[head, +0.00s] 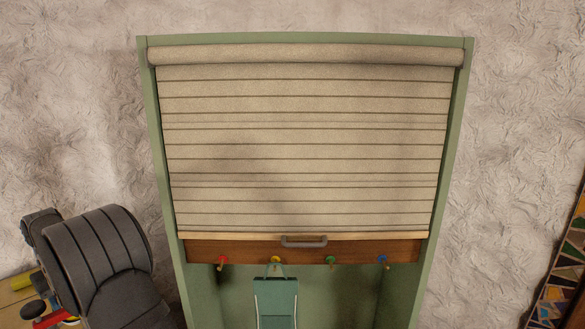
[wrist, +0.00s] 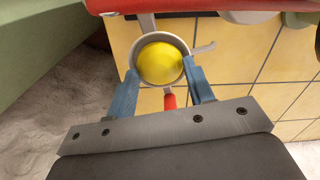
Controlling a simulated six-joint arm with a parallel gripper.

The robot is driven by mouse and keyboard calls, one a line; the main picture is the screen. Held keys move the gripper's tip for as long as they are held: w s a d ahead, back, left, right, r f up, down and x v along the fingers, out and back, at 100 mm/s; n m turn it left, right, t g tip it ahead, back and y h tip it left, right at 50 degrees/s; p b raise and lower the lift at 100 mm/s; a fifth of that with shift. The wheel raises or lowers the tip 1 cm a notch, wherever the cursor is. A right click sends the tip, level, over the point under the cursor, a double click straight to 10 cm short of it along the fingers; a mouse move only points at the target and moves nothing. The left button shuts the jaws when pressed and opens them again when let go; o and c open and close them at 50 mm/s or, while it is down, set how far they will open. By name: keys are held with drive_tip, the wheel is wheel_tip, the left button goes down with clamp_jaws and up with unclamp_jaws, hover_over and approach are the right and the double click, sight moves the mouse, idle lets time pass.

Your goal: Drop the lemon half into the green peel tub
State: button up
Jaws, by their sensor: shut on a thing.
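In the wrist view the blue fingers of my gripper (wrist: 161,72) are shut on the yellow lemon half (wrist: 159,64), one fingertip at each side of it. The lemon half shows as a smooth round dome. A grey-white round rim (wrist: 152,37) shows around and behind it; how far apart they are cannot be told. My gripper and the lemon half do not show in the head view. I cannot make out the green peel tub in either view.
Yellow tiles (wrist: 238,60) lie below the gripper, with a red bar (wrist: 185,5) across the top. A green panel (wrist: 45,40) stands at left.

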drive_tip(key=shift+r, duration=3.45)
